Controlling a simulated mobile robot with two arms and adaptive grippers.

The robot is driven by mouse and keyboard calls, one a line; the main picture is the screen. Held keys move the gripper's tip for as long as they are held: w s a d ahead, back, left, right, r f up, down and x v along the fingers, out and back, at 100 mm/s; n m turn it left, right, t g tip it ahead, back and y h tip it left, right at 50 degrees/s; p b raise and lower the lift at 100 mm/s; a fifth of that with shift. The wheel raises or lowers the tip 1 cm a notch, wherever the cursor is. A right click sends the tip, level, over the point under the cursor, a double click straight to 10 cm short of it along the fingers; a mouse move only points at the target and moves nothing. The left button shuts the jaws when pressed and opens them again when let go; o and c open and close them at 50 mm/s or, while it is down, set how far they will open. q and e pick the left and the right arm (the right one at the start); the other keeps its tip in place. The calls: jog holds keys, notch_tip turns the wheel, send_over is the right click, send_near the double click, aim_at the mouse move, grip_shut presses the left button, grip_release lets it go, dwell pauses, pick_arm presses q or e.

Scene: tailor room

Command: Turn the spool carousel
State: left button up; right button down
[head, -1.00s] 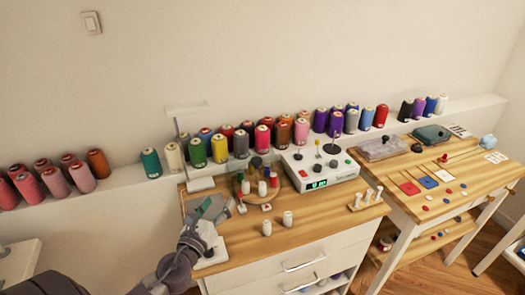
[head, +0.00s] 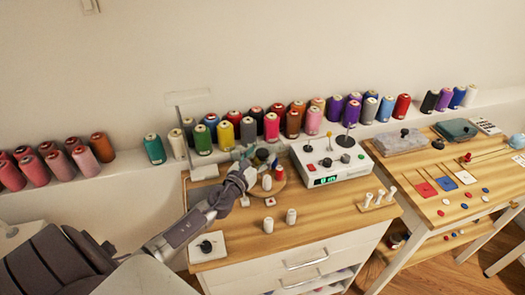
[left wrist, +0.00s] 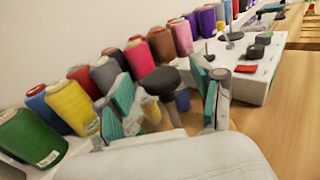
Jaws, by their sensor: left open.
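The spool carousel is a small round wooden turntable (head: 272,188) on the left table, with a few small spools standing on it, among them a red one (head: 279,172) and a white one (head: 267,183). A black round knob (head: 262,154) rises above it; the knob also shows in the left wrist view (left wrist: 160,79). My left gripper (head: 251,158) is at the carousel and hides part of it. In the left wrist view, its teal-padded fingers (left wrist: 163,97) are open, one on each side of the knob. I cannot tell whether they touch it.
A white control box (head: 332,162) stands right of the carousel. Two white spools (head: 280,221) stand in front, and a white plate with a black knob (head: 207,247) lies at the table's left. Large thread cones (head: 203,139) line the ledge behind.

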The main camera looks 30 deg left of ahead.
pick_arm(q)
jog(key=shift+w, duration=0.55)
jog(key=shift+w+a, duration=0.1)
jog(key=shift+w, duration=0.25)
jog(key=shift+c, duration=0.3)
jog(key=c, duration=0.5)
grip_shut()
pick_arm(e)
jog(key=shift+s+f, duration=0.15)
jog(key=shift+s, duration=0.35)
